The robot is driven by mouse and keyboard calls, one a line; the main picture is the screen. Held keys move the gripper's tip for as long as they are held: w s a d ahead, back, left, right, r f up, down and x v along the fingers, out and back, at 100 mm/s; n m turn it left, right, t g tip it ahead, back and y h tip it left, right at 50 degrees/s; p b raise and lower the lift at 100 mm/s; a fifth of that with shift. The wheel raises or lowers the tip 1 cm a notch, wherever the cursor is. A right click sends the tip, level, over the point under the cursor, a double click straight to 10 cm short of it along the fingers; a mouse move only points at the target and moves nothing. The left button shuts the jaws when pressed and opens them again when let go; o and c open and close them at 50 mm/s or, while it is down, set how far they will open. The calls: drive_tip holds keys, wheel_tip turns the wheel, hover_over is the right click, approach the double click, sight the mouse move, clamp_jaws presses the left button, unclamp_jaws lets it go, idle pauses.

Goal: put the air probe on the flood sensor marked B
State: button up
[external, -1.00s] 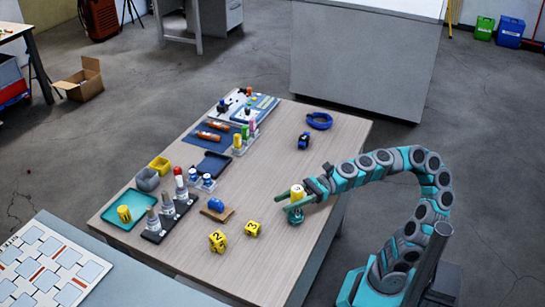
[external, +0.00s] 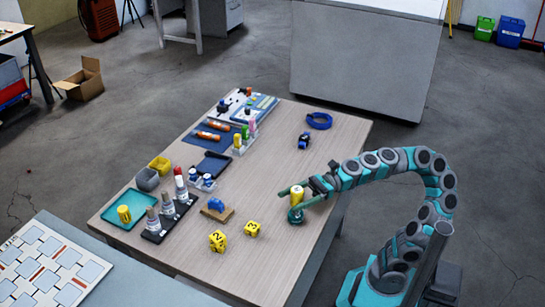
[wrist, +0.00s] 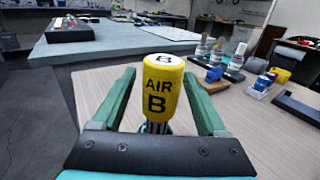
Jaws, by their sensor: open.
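The air probe is a yellow cylinder with a white cap; it stands upright near the table's right edge (external: 298,192). In the wrist view the probe (wrist: 160,85) reads "AIR B" and has a metal stem below. A round teal base (external: 295,216) is under it, mostly hidden by the probe and fingers; I cannot read any mark on it or tell whether the stem is fully seated. My gripper (external: 288,199) is open, with one green finger on each side of the probe. In the wrist view gaps show between the fingers (wrist: 160,100) and the probe.
Two yellow numbered cubes (external: 218,241) stand left of the probe. A blue object on a wooden block (external: 216,214), a rack of grey bottles (external: 153,237) and a teal tray (external: 140,196) with another yellow cylinder lie farther left. Table space behind the probe is clear.

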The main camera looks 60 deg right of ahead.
drive_tip(key=v, duration=1)
idle(0.4)
idle(0.4)
